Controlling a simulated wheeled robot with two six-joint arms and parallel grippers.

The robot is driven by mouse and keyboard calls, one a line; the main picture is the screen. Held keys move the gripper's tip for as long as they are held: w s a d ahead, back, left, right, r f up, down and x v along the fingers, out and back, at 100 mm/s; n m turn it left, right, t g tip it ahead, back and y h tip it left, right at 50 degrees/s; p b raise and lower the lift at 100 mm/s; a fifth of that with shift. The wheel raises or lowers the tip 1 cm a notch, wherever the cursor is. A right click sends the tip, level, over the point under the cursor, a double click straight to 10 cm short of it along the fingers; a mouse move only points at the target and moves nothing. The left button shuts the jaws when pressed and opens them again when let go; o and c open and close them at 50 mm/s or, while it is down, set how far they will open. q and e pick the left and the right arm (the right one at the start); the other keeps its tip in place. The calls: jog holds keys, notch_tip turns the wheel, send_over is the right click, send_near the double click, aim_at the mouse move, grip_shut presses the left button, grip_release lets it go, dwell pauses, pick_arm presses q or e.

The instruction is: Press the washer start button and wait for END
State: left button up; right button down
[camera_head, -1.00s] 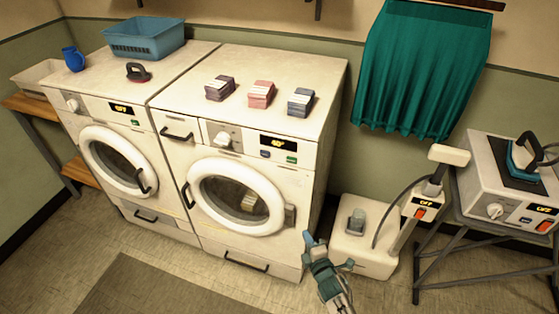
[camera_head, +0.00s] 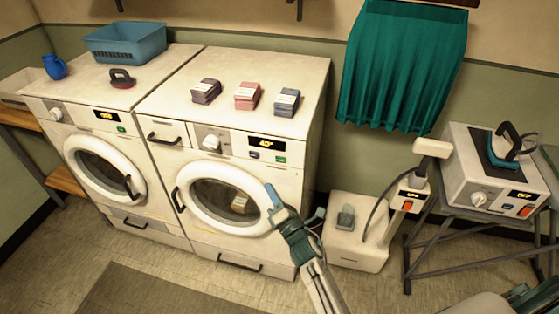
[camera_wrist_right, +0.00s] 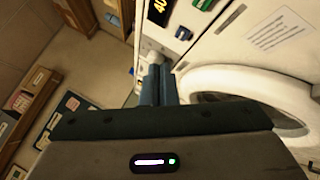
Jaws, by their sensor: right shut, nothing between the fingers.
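The washer (camera_head: 300,200) is the right white machine, with a dial, a lit "40°" display (camera_head: 266,142), a blue button (camera_head: 254,155) and a green button (camera_head: 281,159). Its round door (camera_head: 222,198) is shut, and something pale shows behind the glass. My right gripper (camera_head: 272,194) is shut and empty, in front of the door's right side and below the green button in the head view. My left gripper is not in view.
A second white machine (camera_head: 95,120) reading OFF stands on the left. Pink and grey boxes (camera_head: 247,96) sit on the washer top. A white pedestal unit (camera_head: 345,240) and an iron station (camera_head: 480,185) stand to the right. The floor in front is clear but for a mat (camera_head: 150,290).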

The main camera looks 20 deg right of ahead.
jog(key=b, duration=0.1)
send_near(276, 158)
jog(key=w+a, duration=0.3)
jog(key=shift+w+d+r, duration=0.55)
jog(key=shift+w+r, duration=0.05)
jog(key=shift+w, duration=0.25)
jog(key=shift+w+b, duration=0.1)
jog(key=shift+b, duration=0.25)
dwell(1.1)
jog(key=shift+w+d, duration=0.25)
jog(key=shift+w+d, duration=0.15)
jog(key=shift+w, duration=0.15)
dwell(0.7)
jog(key=shift+s, duration=0.15)
jog(key=shift+s+a, duration=0.45)
jog(key=shift+s, duration=0.1)
